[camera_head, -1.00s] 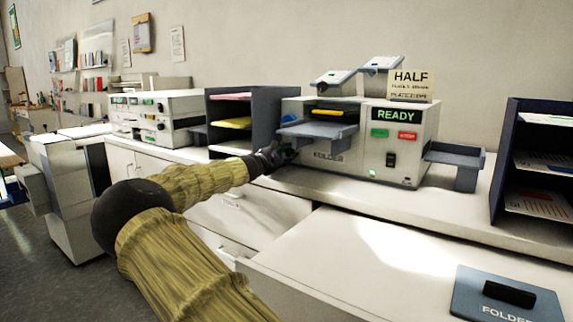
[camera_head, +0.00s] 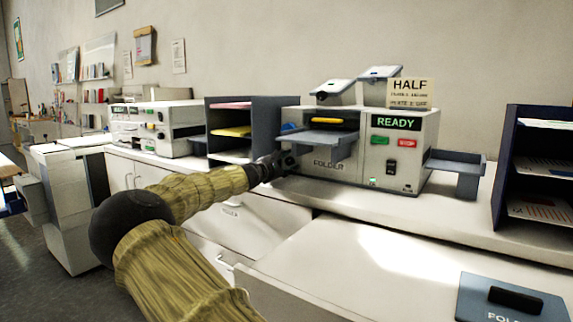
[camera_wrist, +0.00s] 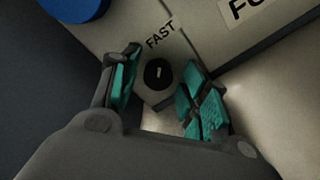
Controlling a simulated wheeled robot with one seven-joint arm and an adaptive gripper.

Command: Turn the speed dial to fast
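The speed dial (camera_wrist: 159,74) is a small round black knob with a short white mark, seen in the wrist view. The word FAST (camera_wrist: 160,35) is printed on the panel just above it in the picture. The mark runs roughly up and down in that view. My gripper (camera_wrist: 160,82) is open, with one teal-padded finger to each side of the dial. I cannot tell whether either pad touches it. In the head view my gripper (camera_head: 284,163) is at the lower left of the folder machine (camera_head: 405,160) and the dial is hidden.
The machine shows a READY display (camera_head: 396,122), a green button (camera_head: 380,140) and a red button (camera_head: 407,143). A grey output tray (camera_head: 455,163) sticks out at its right. A dark paper sorter (camera_head: 262,118) stands close on the left. A blue knob (camera_wrist: 75,8) shows in the wrist view.

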